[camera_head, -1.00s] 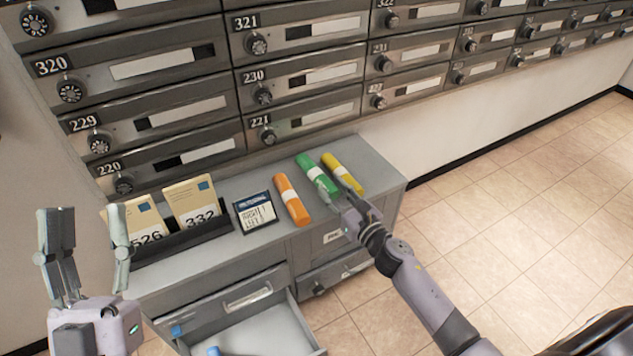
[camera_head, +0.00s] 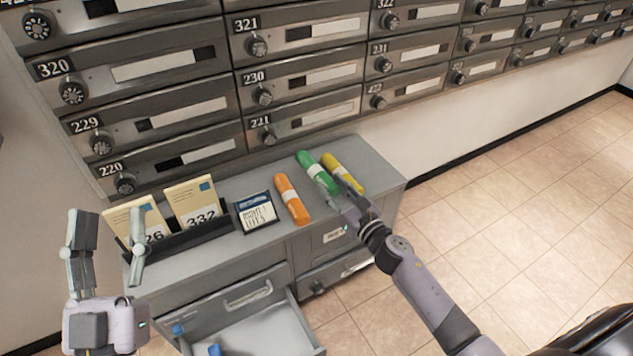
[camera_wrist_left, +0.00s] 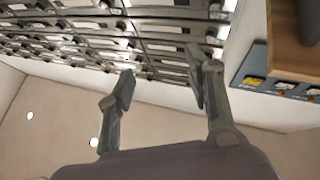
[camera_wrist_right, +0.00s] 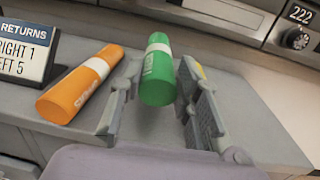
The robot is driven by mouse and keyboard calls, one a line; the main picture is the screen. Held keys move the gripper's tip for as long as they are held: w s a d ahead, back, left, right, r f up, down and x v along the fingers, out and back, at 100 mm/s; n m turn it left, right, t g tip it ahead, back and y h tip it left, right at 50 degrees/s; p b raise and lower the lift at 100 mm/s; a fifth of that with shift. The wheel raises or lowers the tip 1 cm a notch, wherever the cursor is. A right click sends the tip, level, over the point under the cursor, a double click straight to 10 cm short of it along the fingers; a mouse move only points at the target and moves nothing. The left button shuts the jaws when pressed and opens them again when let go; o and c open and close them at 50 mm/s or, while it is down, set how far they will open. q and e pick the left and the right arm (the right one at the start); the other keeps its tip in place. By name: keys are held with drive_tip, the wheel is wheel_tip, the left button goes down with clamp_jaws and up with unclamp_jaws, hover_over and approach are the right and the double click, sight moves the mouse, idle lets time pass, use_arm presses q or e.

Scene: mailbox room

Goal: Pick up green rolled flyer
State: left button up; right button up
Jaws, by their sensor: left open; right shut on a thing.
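The green rolled flyer (camera_head: 314,169) with a white band is on the grey cabinet top, between the orange rolled flyer (camera_head: 291,197) and the yellow rolled flyer (camera_head: 343,173). My right gripper (camera_head: 340,189) is at its near end. In the right wrist view the green flyer (camera_wrist_right: 157,78) sits between the two fingers, and the gripper is shut on it. I cannot tell whether it is clear of the top. The yellow flyer is mostly hidden behind a finger there. My left gripper (camera_head: 109,228) is open and empty, left of the cabinet.
A sign (camera_head: 256,213) and a black holder (camera_head: 185,240) with numbered envelopes stand left of the flyers. An open drawer (camera_head: 262,333) juts out below. Metal mailboxes (camera_head: 300,80) line the wall behind. The floor at right is clear.

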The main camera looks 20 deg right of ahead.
drive_tip(key=shift+r, duration=0.2)
drive_tip(key=shift+s+f, duration=0.1)
drive_tip(key=shift+s, duration=0.25)
drive_tip(key=s+d, duration=0.1)
drive_tip(key=s, duration=0.5)
drive_tip(key=shift+s+d, duration=0.15)
drive_tip(key=shift+s, duration=0.15)
drive_tip(key=shift+s+d, duration=0.1)
drive_tip(key=shift+s, duration=0.2)
use_arm(q)
drive_tip(key=shift+s+r+t, duration=0.5)
drive_tip(key=shift+r, duration=0.2)
